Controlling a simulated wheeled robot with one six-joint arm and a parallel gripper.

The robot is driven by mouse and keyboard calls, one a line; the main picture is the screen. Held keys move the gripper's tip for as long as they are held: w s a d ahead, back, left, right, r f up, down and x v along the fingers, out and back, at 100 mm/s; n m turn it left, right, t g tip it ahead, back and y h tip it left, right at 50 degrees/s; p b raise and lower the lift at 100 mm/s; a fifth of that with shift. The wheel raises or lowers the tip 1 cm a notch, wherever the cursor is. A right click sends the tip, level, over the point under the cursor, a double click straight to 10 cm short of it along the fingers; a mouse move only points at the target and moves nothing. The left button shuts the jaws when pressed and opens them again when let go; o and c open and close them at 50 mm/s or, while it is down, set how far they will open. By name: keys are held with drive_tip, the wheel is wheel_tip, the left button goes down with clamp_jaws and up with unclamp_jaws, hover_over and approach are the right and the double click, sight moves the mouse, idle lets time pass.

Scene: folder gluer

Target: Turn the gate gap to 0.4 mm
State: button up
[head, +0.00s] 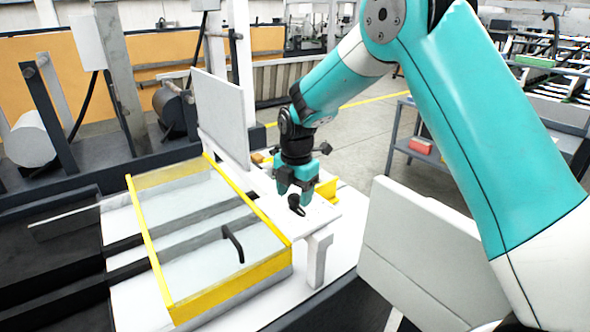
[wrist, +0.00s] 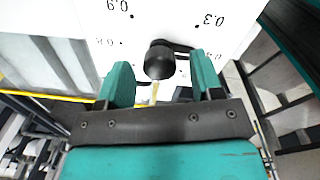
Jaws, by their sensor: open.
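The gate gap knob (head: 297,203) is black and stands on a white panel (head: 318,215) beside the yellow-framed guard. In the wrist view the round knob (wrist: 159,60) lies between my gripper's two teal fingers, with a gap visible on each side. My gripper (head: 294,188) points down over the knob in the head view; its jaws are open. Upside-down printed numbers with dots surround the knob; one at upper right (wrist: 208,20) seems to read 0.3. A dark part shows behind the knob, partly hidden by the right finger. I cannot tell the knob's setting.
A clear guard with a yellow frame (head: 215,296) and black handle (head: 233,244) lies just left of the panel. An upright white plate (head: 221,118) stands behind it. A grey shelf cart (head: 402,135) stands at the right, beyond open floor.

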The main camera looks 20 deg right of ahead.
sight(297, 198)
wheel_tip(297, 198, up, 17)
drive_tip(key=b, duration=0.3)
drive_tip(key=shift+s+d, duration=0.2)
drive_tip(key=shift+s, duration=0.15)
drive_tip(key=shift+f, duration=0.1)
drive_tip(key=s+a+f+m+y, duration=0.2)
drive_tip(key=s+m, duration=0.6)
drive_tip(key=s, duration=0.8)
drive_tip(key=s+a+f+m+y, duration=0.2)
drive_tip(key=s+a+m, duration=0.4)
drive_tip(key=s, duration=0.9)
drive_tip(key=f+m, duration=0.1)
drive_tip(key=m, duration=0.2)
drive_tip(key=shift+s+f, duration=0.35)
drive_tip(key=shift+a, duration=0.1)
